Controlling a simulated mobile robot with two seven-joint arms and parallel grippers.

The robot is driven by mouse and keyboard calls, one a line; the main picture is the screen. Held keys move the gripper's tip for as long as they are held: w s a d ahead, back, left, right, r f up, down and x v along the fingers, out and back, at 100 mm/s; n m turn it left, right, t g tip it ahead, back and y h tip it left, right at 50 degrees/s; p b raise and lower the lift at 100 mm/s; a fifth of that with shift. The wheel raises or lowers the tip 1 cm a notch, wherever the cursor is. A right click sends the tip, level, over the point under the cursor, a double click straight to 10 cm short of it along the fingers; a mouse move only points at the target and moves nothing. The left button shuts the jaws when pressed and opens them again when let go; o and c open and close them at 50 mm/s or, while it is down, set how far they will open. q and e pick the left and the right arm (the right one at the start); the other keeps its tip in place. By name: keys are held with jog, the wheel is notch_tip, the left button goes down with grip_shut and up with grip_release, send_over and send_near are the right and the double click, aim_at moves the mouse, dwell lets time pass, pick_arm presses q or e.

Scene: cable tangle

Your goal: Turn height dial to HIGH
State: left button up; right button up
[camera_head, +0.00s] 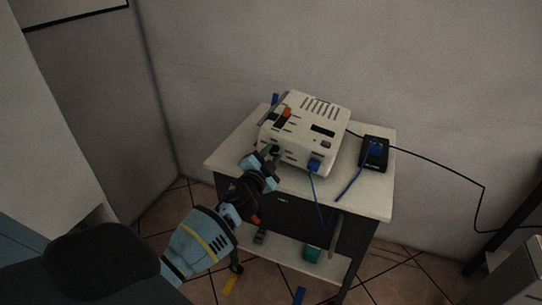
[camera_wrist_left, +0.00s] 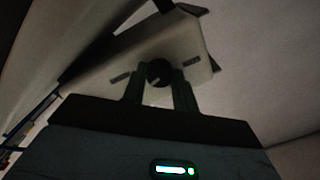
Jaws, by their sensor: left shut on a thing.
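The white boxy device (camera_head: 306,130) stands on a small cart, with slots on top, an orange part at its upper left and a blue plug at its front right. My left gripper (camera_head: 268,154) is at the front left face of the device. In the left wrist view, a dark round dial (camera_wrist_left: 159,72) sits on the white face between two slots. The fingers of my left gripper (camera_wrist_left: 160,92) are shut on the dial. Its setting and labels cannot be read. My right gripper is not in view.
The cart top (camera_head: 360,202) is clear at the front right. A black box with a blue part (camera_head: 374,153) sits right of the device, with a black cable running right. A blue cable (camera_head: 318,197) hangs over the front edge. The lower shelf (camera_head: 287,256) holds small items.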

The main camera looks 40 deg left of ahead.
pick_arm(q)
jog(key=o, duration=0.8)
jog(key=shift+s+a+f+g, duration=0.15)
jog(key=shift+f+g, duration=0.15)
jog(key=shift+f, duration=0.4)
jog(key=shift+o, duration=0.8)
jog(key=shift+r, duration=0.25)
jog(key=v, duration=0.7)
jog(key=shift+s, duration=0.35)
